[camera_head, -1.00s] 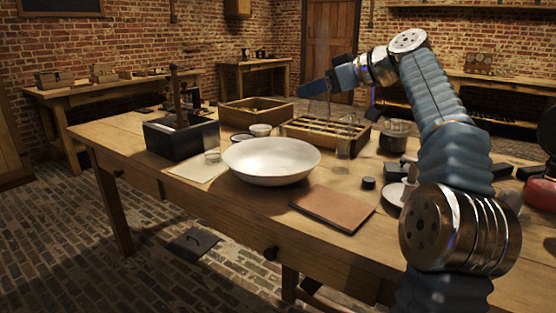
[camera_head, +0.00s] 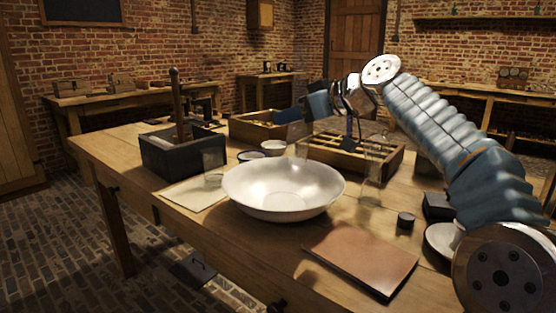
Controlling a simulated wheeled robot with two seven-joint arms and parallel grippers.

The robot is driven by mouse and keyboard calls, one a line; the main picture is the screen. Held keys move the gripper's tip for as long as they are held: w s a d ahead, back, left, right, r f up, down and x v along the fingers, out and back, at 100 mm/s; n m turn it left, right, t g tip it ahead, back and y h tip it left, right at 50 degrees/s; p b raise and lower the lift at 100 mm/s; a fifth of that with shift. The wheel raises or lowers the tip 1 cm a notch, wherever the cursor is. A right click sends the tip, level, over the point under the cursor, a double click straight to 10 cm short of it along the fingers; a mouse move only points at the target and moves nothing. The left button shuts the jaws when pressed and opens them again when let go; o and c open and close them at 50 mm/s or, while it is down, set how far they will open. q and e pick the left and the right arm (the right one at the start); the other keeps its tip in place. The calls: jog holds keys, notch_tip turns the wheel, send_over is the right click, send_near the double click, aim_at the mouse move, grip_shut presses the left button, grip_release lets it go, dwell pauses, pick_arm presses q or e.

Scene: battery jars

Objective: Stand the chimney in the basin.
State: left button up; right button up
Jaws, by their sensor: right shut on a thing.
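The chimney (camera_head: 301,88) is a clear glass tube, very faint against the brick wall and hard to outline. My right gripper (camera_head: 298,113) is shut on it above the table, behind the basin. The basin (camera_head: 283,190) is a wide white bowl near the table's front edge. It looks empty, and the held glass is apart from it. My left gripper is not in view.
A clear glass vessel (camera_head: 372,176) stands right of the basin. A brown folder (camera_head: 361,259) lies in front at the right. A black box (camera_head: 182,155) and pale paper (camera_head: 195,194) are on the left. Wooden trays (camera_head: 352,154) stand behind.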

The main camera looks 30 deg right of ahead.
jog(key=w+a+f+b, duration=0.1)
jog(key=a+f, duration=0.2)
jog(key=f, duration=0.4)
jog(key=shift+a+f, duration=0.2)
jog(key=shift+b, duration=0.35)
jog(key=shift+f+b, duration=0.65)
jog(key=o, duration=1.1)
jog(key=shift+c, duration=0.2)
jog(key=shift+r, duration=0.1)
